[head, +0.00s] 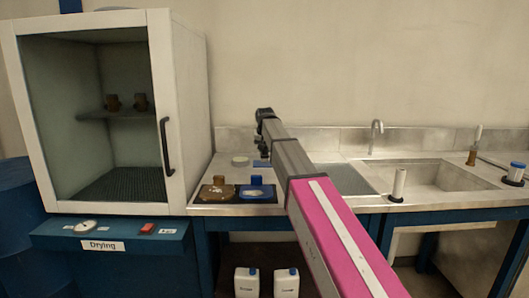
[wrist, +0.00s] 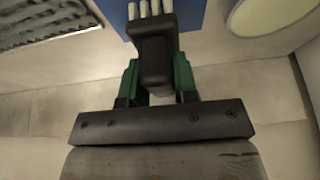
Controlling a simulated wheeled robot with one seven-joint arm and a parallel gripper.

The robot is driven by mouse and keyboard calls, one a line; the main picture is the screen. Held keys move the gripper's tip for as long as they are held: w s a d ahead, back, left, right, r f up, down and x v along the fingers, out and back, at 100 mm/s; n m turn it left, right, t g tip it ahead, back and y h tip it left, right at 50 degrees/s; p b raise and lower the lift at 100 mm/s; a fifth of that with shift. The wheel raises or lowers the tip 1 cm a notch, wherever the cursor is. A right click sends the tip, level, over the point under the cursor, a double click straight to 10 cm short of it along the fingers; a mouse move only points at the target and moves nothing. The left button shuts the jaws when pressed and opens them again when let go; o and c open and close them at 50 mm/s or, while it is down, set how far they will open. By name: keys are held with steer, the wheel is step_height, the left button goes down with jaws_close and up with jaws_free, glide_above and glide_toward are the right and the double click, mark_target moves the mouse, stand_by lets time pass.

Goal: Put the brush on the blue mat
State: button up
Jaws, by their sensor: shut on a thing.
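My gripper (wrist: 156,78) has green fingers shut on the sides of the brush (wrist: 155,55). The brush is a dark block with several pale bristle tufts at its upper end in the wrist view. The blue mat (wrist: 192,15) shows behind the bristles there, cut off by the top edge. I cannot tell how high the brush is above it. In the head view my gripper (head: 264,114) is above the back of the counter, and the blue mat (head: 260,163) lies below it, partly hidden by my arm. The brush cannot be made out there.
A round pale disc (head: 240,161) lies left of the mat. Brown (head: 217,193) and blue (head: 256,193) holders sit at the counter's front edge. A sink (head: 440,176) with a tap (head: 376,135) is to the right. The drying cabinet (head: 180,110) stands left.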

steer(key=shift+f, duration=0.7)
steer(key=o, duration=1)
steer(key=shift+f, duration=0.15)
steer(key=shift+c, duration=0.2)
steer(key=v, duration=1.2)
